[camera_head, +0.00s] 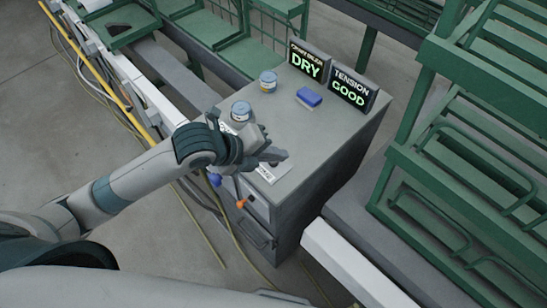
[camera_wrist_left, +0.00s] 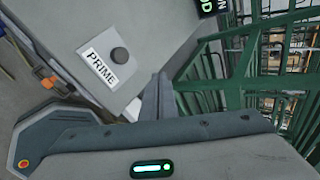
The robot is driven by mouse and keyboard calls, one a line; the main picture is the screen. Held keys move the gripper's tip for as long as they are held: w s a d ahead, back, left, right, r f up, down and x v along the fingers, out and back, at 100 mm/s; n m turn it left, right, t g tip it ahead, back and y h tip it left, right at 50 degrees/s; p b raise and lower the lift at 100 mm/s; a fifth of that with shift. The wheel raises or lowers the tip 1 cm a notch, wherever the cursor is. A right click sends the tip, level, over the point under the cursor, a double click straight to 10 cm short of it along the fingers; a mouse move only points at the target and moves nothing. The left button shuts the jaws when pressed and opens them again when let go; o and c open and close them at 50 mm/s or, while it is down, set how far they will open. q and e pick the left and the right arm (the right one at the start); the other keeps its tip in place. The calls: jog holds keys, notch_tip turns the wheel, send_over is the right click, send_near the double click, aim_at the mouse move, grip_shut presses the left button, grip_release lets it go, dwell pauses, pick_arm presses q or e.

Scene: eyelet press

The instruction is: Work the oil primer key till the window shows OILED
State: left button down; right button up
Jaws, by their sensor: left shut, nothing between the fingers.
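A dark sign (camera_head: 307,62) at the back of the grey cabinet top reads DRY in green. The primer key is a dark round button (camera_wrist_left: 120,54) on the cabinet top in the left wrist view, beside a white PRIME label (camera_wrist_left: 98,67). In the head view a white label (camera_head: 268,173) shows under my gripper, and the button is hidden. My left gripper (camera_head: 280,156) is shut and empty above the front part of the cabinet top. In the wrist view its fingers (camera_wrist_left: 160,92) are together, to the lower right of the button and apart from it in the picture. My right gripper is not in view.
A second sign (camera_head: 350,91) reads TENSION GOOD. An orange knob (camera_head: 241,203) is on the cabinet front. Green racks (camera_head: 470,150) stand to the right.

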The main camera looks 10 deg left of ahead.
pick_arm(q)
jog(key=w+a+r+m, duration=0.3)
jog(key=r+m, duration=0.1)
jog(key=m, duration=0.4)
jog(key=shift+w+g, duration=0.3)
jog(key=shift+w, duration=0.05)
jog(key=shift+f, duration=0.15)
notch_tip(320, 180, down, 6)
jog(key=b, duration=0.6)
jog(key=shift+f, duration=0.15)
jog(key=shift+f+b, duration=0.6)
jog(key=shift+f, duration=0.55)
dwell(0.5)
